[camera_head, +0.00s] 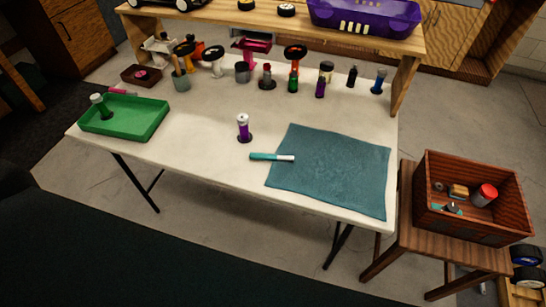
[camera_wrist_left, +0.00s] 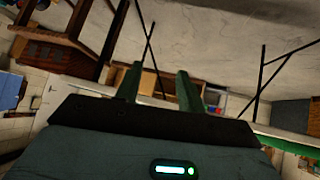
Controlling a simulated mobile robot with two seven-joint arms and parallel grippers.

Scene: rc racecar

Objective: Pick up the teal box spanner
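The teal box spanner (camera_head: 263,156) is a short rod with a teal left part and a pale section towards its right end. It lies flat on the white table (camera_head: 190,140), its right end over the left edge of the blue-grey mat (camera_head: 335,170). My left gripper (camera_wrist_left: 159,76) shows only in the left wrist view, with its two dark fingers apart and nothing between them. That view shows table legs and floor, and I cannot make out the spanner in it. My right gripper is in neither view.
A purple and white bottle (camera_head: 243,130) stands just behind the spanner. A green tray (camera_head: 125,118) sits at the left, and several tools and pots line the back under a wooden shelf (camera_head: 280,22). A wooden crate (camera_head: 470,228) stands on a stool at the right. The table front is clear.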

